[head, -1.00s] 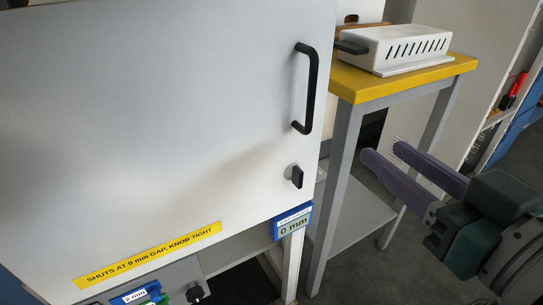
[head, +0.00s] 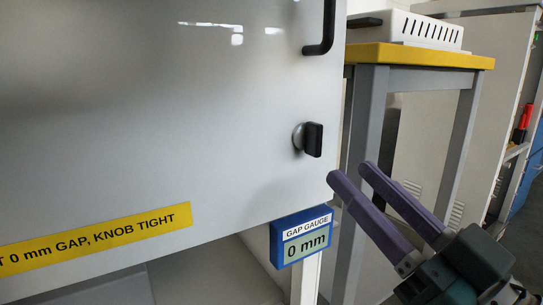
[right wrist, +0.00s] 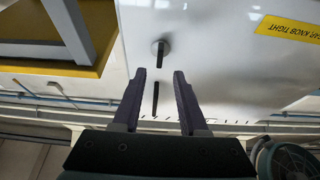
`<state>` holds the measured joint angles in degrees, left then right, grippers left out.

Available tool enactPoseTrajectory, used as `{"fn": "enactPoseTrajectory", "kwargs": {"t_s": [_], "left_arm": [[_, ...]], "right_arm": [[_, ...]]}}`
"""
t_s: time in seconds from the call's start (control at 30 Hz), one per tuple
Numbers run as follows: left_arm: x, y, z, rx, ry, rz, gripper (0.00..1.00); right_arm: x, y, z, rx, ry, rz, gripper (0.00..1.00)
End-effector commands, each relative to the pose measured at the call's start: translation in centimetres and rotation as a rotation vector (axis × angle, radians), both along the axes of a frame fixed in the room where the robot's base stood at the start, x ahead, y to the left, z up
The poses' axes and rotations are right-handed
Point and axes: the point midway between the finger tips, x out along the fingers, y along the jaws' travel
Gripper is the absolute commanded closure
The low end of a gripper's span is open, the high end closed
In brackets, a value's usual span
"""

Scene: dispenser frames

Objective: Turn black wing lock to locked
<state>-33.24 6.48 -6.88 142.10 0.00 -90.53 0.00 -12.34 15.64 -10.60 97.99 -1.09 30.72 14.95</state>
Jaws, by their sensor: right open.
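The black wing lock (head: 313,139) sits on a round grey base on the white door (head: 150,120), near its right edge and below the black bar handle (head: 320,25). Its wing stands upright in the head view. My right gripper (head: 350,170) is open and empty, with purple fingers, just right of and below the wing lock, apart from it. In the right wrist view the wing lock (right wrist: 160,52) shows ahead, between the lines of the two open fingertips (right wrist: 159,73). My left gripper is not in view.
A blue gap gauge (head: 301,236) reading 0 mm hangs under the door's lower right corner. A yellow label (head: 100,238) marks the door. A yellow-topped table (head: 420,57) with grey legs and a white vented box (head: 425,30) stands at right.

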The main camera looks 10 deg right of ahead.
Motion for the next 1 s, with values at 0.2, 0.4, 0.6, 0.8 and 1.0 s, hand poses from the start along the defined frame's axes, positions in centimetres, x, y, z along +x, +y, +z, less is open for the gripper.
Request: {"fn": "enactPoseTrajectory", "kwargs": {"t_s": [0.2,0.4,0.6,0.8,1.0], "left_arm": [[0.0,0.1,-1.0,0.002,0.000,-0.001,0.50],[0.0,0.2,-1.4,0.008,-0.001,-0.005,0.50],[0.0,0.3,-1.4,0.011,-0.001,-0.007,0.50],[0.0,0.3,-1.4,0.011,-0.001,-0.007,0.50],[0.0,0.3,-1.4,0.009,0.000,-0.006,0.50]], "right_arm": [[3.7,1.4,1.6,0.000,-0.005,0.000,0.57],[5.8,2.1,2.5,0.000,-0.001,0.000,0.57],[6.2,2.3,2.7,-0.001,0.002,0.000,0.57],[6.2,2.3,2.7,-0.001,0.002,0.000,0.64],[6.2,2.2,2.7,0.000,0.002,-0.001,0.87]]}}
